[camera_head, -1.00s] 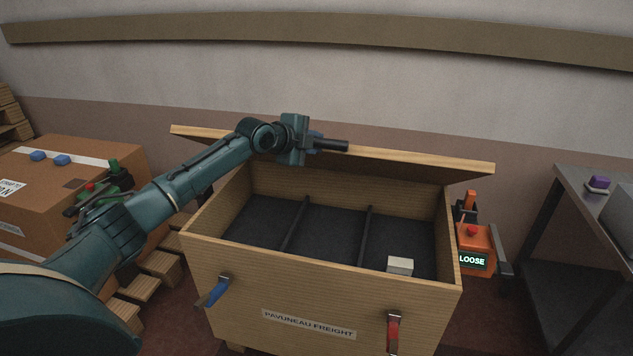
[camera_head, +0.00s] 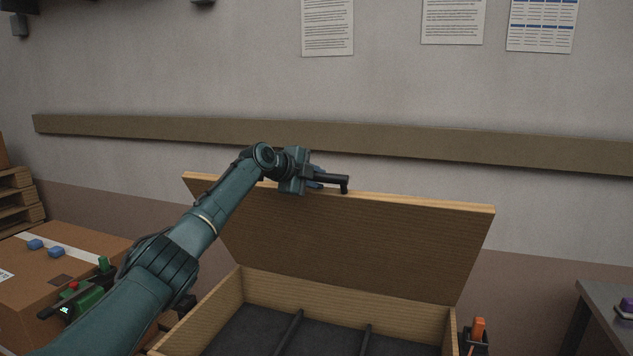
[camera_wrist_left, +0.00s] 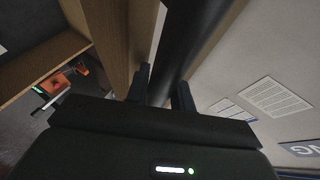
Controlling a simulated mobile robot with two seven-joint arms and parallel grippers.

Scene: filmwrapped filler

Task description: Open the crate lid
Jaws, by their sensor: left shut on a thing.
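The wooden crate (camera_head: 428,320) stands in the lower middle of the head view, with a dark floor and two dividers inside. Its lid (camera_head: 360,235) is raised steeply at the back edge, inner face toward me. My left gripper (camera_head: 318,184) is at the lid's top edge, shut on a black handle (camera_head: 341,182). In the left wrist view the gripper's fingers (camera_wrist_left: 163,92) sit on both sides of the handle (camera_wrist_left: 195,45), beside the wooden lid (camera_wrist_left: 118,35). The crate's front is below the picture. My right gripper is not in view.
A cardboard box (camera_head: 85,265) with two blue items stands at left, and a green device (camera_head: 90,295) sits near it. A grey table (camera_head: 606,300) is at right. An orange device (camera_head: 477,332) stands beside the crate. A rail (camera_head: 420,145) runs along the wall behind the lid.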

